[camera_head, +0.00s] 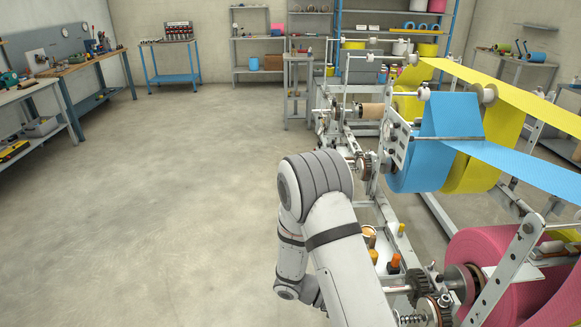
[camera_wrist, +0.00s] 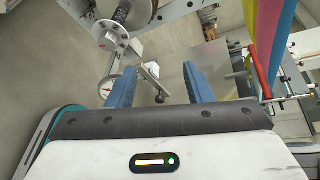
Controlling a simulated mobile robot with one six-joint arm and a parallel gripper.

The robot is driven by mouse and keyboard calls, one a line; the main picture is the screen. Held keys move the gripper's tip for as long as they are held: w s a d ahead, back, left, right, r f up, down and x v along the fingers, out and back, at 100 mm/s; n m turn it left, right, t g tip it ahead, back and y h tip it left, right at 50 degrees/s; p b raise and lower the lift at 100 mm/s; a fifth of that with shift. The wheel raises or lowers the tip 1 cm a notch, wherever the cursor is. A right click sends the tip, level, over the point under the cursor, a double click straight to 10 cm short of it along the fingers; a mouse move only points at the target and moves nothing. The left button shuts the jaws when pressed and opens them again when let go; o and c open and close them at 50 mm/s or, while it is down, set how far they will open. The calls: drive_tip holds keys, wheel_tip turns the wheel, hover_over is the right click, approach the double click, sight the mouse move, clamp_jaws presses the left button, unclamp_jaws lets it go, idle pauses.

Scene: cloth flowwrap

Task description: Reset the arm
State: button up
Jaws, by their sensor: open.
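My gripper shows in the wrist view (camera_wrist: 160,88) with its two blue fingers spread apart and nothing between them. Beyond the fingers are metal parts of a machine, with a small lever ending in a dark knob (camera_wrist: 160,98) seen in the gap. In the head view my white arm rises from the bottom centre and bends over; its gripper is hidden there. The arm is just left of the wrapping machine (camera_head: 397,148), which carries a blue cloth roll (camera_head: 440,120), yellow rolls (camera_head: 478,165) and a pink roll (camera_head: 490,250).
The concrete floor (camera_head: 150,200) on the left is clear. Workbenches (camera_head: 85,62) line the left wall and a blue-legged table (camera_head: 170,60) stands at the back. Shelves (camera_head: 262,52) stand along the back wall. The machine's frame and shafts lie close on my arm's right.

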drive_tip(key=s+a+r+m+t+y, duration=0.1)
drive_tip(key=s+r+m+t+y, duration=0.1)
drive_tip(key=r+m, duration=0.5)
drive_tip(key=s+a+r+m+t+y+p, duration=0.1)
drive_tip(key=s+r+m+t+y, duration=0.1)
drive_tip(key=s+r+m+y, duration=0.2)
drive_tip(key=s+a+r+m+t+y, duration=0.2)
drive_tip(key=s+r+m+y, duration=0.2)
drive_tip(key=r+m+y, duration=0.4)
wheel_tip(320, 180, up, 4)
drive_tip(key=m, duration=0.9)
drive_tip(key=shift+r+m+p, duration=0.25)
drive_tip(key=shift+m+p, duration=0.15)
drive_tip(key=shift+s, duration=0.1)
